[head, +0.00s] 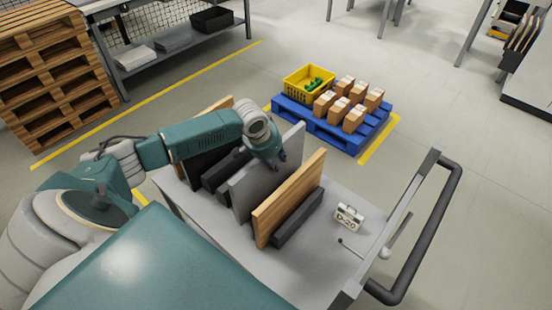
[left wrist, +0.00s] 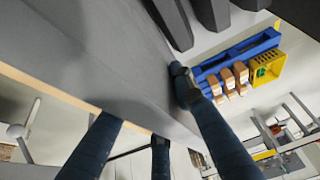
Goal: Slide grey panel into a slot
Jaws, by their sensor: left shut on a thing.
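The grey panel (head: 262,182) stands upright on a grey cart (head: 330,255), between dark holder bars on its left and a wood-faced panel (head: 288,200) on its right. My left gripper (head: 277,162) is shut on the grey panel near its upper edge. In the left wrist view the grey panel (left wrist: 85,50) fills the upper left, with my dark fingers around it. The lower edge of the grey panel is hidden in the head view, so I cannot tell how it sits in a slot. My right gripper is not in view.
A dark bar (head: 297,220) lies beside the wood-faced panel. A sign marked D-20 (head: 348,217) stands on the bare right part of the cart, near its black handle (head: 440,225). A blue pallet (head: 340,132) with boxes and a yellow crate (head: 308,84) is behind the cart.

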